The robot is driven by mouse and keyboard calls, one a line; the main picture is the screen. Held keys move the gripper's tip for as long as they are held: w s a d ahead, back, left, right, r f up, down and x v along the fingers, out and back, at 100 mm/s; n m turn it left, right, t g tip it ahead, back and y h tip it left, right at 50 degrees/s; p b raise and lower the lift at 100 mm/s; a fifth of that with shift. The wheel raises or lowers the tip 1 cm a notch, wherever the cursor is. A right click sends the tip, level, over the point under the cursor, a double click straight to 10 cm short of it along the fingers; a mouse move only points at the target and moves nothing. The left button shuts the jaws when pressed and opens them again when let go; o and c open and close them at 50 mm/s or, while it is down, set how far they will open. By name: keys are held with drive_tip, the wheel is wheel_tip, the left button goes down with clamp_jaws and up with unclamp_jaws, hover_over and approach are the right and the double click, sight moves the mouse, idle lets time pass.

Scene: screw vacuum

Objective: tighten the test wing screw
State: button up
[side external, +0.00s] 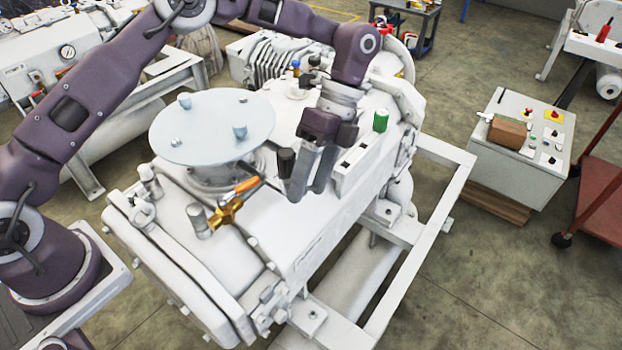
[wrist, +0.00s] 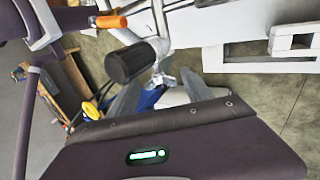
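In the wrist view, a small silver winged piece (wrist: 162,77), which looks like the wing screw, sits just below a pale pipe fitting and right of a black knob (wrist: 130,63). My gripper (wrist: 160,85) has its two grey fingers apart, one to each side of the silver piece, with no visible contact. In the side view, my gripper (side external: 308,192) points down at the white vacuum machine (side external: 270,222), just right of the black knob (side external: 286,160). I cannot make out the wing screw in this view; the fingers may hide it.
An orange handle (side external: 247,184) and a brass valve (side external: 225,212) lie left of my gripper. A round pale plate (side external: 205,135) with small knobs stands behind them. A green cylinder (side external: 380,120) stands at right. A control box (side external: 520,140) stands farther right on the floor.

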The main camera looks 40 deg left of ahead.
drive_tip(key=shift+r, duration=0.2)
drive_tip(key=v, duration=0.7)
drive_tip(key=s+a+r+n+t, duration=0.3)
drive_tip(key=s+a+r+n, duration=0.15)
drive_tip(key=r, duration=0.25)
drive_tip(key=s+a+r+n+t, duration=0.3)
drive_tip(key=s+r, duration=0.2)
drive_tip(key=r, duration=0.2)
drive_tip(key=s+a+f+n+t, duration=0.1)
drive_tip(key=s+a+n+t, duration=0.1)
drive_tip(key=s+n, duration=0.3)
drive_tip(key=s+a+f+n+t, duration=0.2)
drive_tip(key=s+a+n, duration=0.3)
drive_tip(key=s, duration=0.5)
drive_tip(key=shift+s+f+t, duration=0.25)
drive_tip(key=shift+f+t, duration=0.1)
drive_tip(key=shift+t, duration=0.45)
